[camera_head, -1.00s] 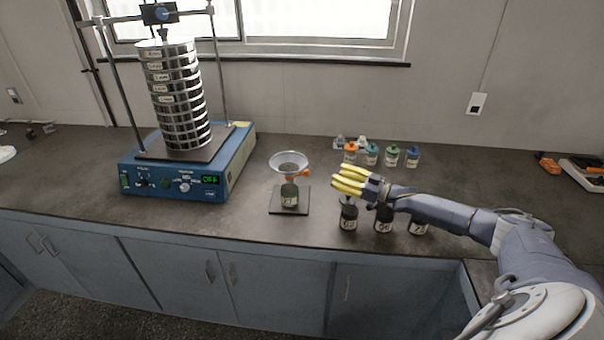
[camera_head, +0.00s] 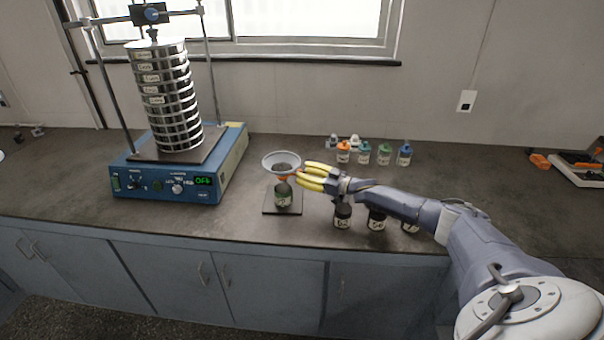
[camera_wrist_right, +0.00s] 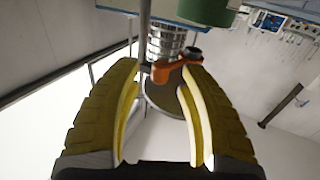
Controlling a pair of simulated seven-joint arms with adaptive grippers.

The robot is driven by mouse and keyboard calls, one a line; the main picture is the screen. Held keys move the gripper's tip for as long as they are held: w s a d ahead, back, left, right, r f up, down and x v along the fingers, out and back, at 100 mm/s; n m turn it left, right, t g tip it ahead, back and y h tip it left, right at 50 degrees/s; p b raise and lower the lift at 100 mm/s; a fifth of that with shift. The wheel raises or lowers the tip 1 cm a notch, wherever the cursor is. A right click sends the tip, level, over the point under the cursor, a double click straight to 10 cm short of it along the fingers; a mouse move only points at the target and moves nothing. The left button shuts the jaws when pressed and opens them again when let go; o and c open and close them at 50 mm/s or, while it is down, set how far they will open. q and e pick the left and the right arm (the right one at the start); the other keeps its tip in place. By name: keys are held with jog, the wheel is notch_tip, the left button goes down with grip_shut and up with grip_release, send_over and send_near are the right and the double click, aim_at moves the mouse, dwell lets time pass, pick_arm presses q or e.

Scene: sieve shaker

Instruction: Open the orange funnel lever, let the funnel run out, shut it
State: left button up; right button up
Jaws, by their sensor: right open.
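The funnel (camera_head: 282,161) holds dark grains and stands above a green labelled jar (camera_head: 283,194) on a small dark plate (camera_head: 270,209). My right gripper (camera_head: 301,177) is at the funnel's right side, with its yellow fingers pointing left. In the right wrist view the gripper (camera_wrist_right: 160,72) is open, and the orange lever (camera_wrist_right: 166,71) lies between or just beyond its fingertips. I cannot tell whether they touch it. The green jar also shows in the right wrist view (camera_wrist_right: 212,12). My left gripper is not in view.
Dark jars (camera_head: 342,216) stand below my right gripper and forearm. Several colour-capped bottles (camera_head: 364,153) stand behind. The sieve stack (camera_head: 168,100) on its blue shaker (camera_head: 215,180) stands to the left.

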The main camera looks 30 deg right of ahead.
jog(key=shift+w+a, duration=0.3)
jog(key=shift+w, duration=0.15)
jog(key=shift+c, duration=0.5)
grip_shut()
jog(key=shift+r, duration=0.1)
